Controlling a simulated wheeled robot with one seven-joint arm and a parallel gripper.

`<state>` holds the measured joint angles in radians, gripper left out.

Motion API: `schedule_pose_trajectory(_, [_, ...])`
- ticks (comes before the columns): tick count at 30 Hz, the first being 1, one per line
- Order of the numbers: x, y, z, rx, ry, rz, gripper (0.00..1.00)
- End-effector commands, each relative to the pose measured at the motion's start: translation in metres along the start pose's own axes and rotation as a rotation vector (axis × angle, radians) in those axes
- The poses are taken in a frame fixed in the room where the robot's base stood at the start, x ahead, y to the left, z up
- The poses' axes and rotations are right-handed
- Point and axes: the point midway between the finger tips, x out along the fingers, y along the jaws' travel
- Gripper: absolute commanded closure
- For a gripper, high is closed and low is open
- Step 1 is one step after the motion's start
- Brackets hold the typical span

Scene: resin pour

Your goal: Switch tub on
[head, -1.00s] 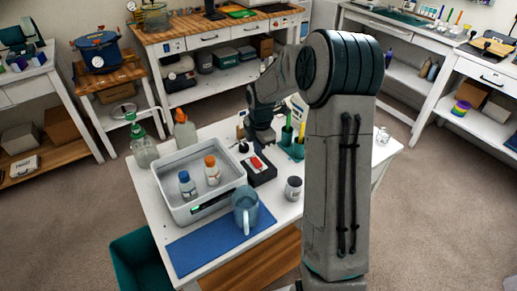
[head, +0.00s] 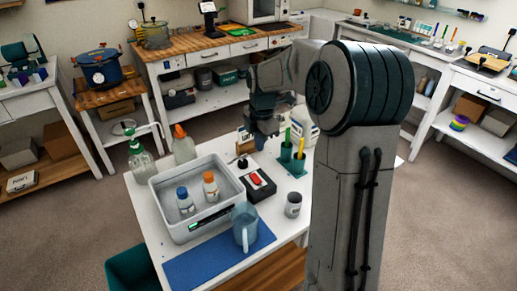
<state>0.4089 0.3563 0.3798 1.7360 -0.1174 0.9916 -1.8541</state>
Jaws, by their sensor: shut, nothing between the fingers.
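The tub (head: 212,223) is a pale grey open box on the white table, with a small lit green display (head: 194,227) on its front wall. A blue-capped bottle (head: 186,204) and an orange-capped bottle (head: 211,190) stand in it. To its right is a black box with a red switch (head: 255,178); the switch's position is too small to tell. My gripper (head: 266,137) is shut and empty, pointing down above the table behind the black box, apart from it. My arm partly hides the right side of the table.
A blue-grey jug (head: 245,225) stands by a blue mat (head: 205,262) at the table's front. A grey cup (head: 293,205) and a green holder with pens (head: 292,163) stand right of the box. Spray and squeeze bottles (head: 184,150) stand behind the tub.

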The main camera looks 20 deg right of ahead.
Motion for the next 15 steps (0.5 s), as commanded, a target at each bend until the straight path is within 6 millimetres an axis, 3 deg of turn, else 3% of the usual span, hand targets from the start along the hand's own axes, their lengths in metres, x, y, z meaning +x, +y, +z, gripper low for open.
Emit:
schedule_pose_trajectory(6, [0.009,0.006,0.001,0.001,-0.003,0.022,1.0])
schedule_pose_trajectory(15, [0.005,0.012,-0.001,0.001,-0.002,0.047,1.0])
